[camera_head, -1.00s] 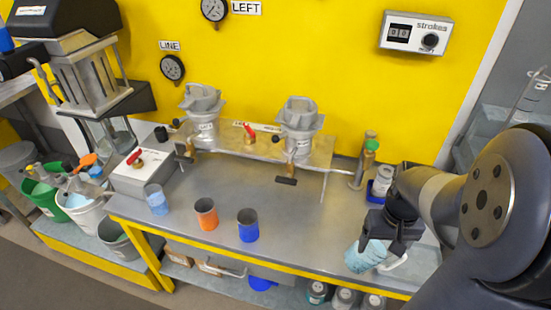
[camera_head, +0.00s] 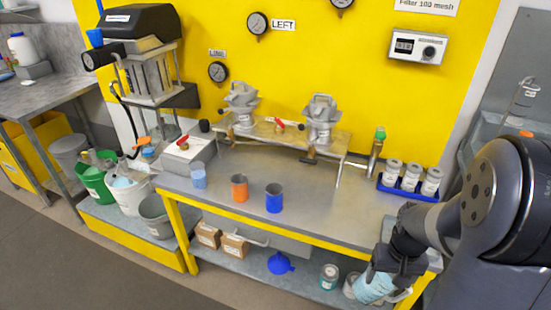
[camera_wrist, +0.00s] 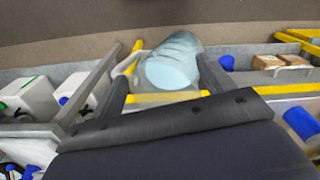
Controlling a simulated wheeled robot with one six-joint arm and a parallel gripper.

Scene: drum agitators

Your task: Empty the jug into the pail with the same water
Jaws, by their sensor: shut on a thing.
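My gripper (camera_head: 388,272) is shut on a translucent jug (camera_head: 370,289) of pale blue water, low at the bottom right, at the front edge of the bench. The wrist view shows the jug (camera_wrist: 180,52) between my two fingers, its pale surface facing the camera and its handle to the left. Three pails stand on the low platform at left, far from my gripper: a green pail (camera_head: 97,190), a white pail (camera_head: 127,202) with pale blue contents, and a grey pail (camera_head: 157,228) whose contents I cannot make out.
A blue funnel (camera_head: 281,264) is on the lower shelf. Floor in front is clear.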

